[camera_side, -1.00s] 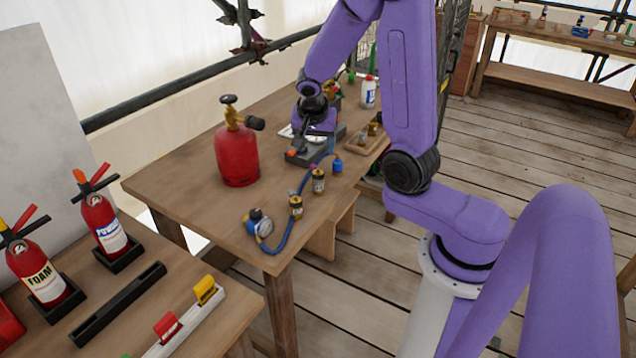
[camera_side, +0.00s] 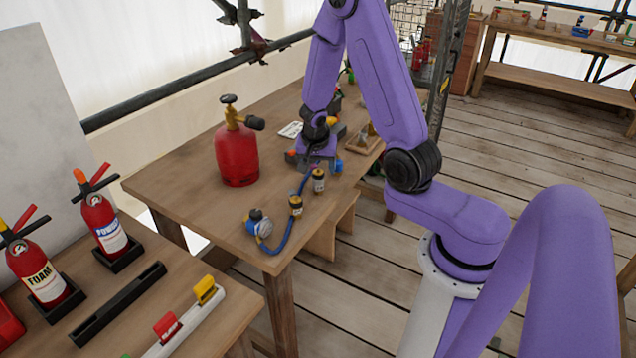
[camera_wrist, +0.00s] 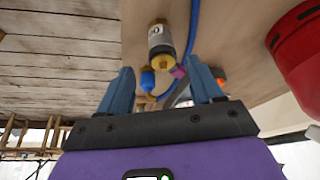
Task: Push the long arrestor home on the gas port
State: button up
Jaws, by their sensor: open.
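My gripper (camera_side: 317,164) is low over the table, near a grey block (camera_side: 294,158) with an orange knob. In the wrist view my gripper (camera_wrist: 160,80) has its two blue fingers spread, with nothing held between them. Beyond them is a brass cylinder with a black band and white label (camera_wrist: 161,46), and a blue-capped piece (camera_wrist: 148,79). I cannot tell which is the long arrestor. The gas port is not clearly identifiable.
A red gas bottle (camera_side: 238,158) with a brass valve stands left of my gripper. A gauge (camera_side: 259,222) and blue hose (camera_side: 282,241) lie near the front corner. A wooden tray (camera_side: 364,143) sits behind, to the right. The table's left front is clear.

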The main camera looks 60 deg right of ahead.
aim_at(318, 173)
jog(key=shift+x, duration=0.9)
jog(key=shift+x, duration=2.6)
jog(key=shift+w+a, duration=0.1)
jog(key=shift+a, duration=0.1)
jog(key=c, duration=1)
